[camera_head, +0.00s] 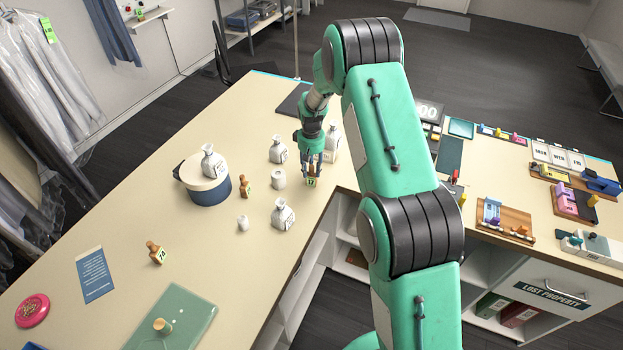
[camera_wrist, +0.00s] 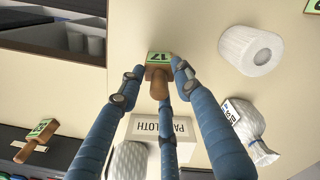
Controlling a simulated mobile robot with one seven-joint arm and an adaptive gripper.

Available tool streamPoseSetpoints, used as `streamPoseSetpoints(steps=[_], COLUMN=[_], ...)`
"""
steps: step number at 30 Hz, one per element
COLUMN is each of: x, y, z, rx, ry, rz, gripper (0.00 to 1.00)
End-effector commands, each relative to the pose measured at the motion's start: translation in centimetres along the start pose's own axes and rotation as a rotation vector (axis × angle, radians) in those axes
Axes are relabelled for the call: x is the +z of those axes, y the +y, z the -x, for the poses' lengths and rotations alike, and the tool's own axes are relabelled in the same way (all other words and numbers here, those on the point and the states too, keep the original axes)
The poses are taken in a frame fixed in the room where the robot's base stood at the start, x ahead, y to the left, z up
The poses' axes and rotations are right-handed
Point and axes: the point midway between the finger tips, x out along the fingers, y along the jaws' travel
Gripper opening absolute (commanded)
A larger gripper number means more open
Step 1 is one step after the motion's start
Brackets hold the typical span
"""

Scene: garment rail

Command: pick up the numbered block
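A small wooden numbered block with a green "17" label (camera_wrist: 159,60) and a rounded knob stands at the counter edge. In the head view the block (camera_head: 311,182) shows right under my gripper (camera_head: 313,163). In the wrist view the blue fingers of my gripper (camera_wrist: 159,74) converge around it, one tip on either side and a third by the knob. The tips are very close to the block; I cannot tell whether they press on it. Other numbered wooden pieces stand on the counter, one beside the round box (camera_head: 245,187) and one farther left (camera_head: 155,252).
White bottle-like bags (camera_head: 283,215) and a white roll (camera_head: 278,179) stand close to my gripper. A blue round box (camera_head: 207,188) is to the left. A white box marked "CLOTH" (camera_wrist: 153,127) lies near the fingers.

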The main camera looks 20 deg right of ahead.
Motion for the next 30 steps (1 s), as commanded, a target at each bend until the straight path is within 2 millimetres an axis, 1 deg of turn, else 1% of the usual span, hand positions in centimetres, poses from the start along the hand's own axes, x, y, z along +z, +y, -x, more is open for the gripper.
streamPoseSetpoints(steps=[1, 3, 4, 14, 20, 23, 29, 30], x=[0.0, 0.0, 0.0, 0.0, 0.0, 0.0, -0.1, 0.4], y=[0.0, 0.0, 0.0, 0.0, 0.0, 0.0, 0.0, -0.1], z=[0.0, 0.0, 0.0, 0.0, 0.5, 1.2, 3.6, 3.6], rx=[0.0, 0.0, 0.0, 0.0, 0.0, 0.0, 0.001, 0.0], ry=[0.0, 0.0, 0.0, 0.0, 0.001, 0.0, 0.002, -0.001], rz=[0.0, 0.0, 0.0, 0.0, 0.0, 0.0, 0.0, 0.0], gripper=[0.19, 0.05, 0.0, 0.0, 0.0, 0.0, 0.0, 0.0])
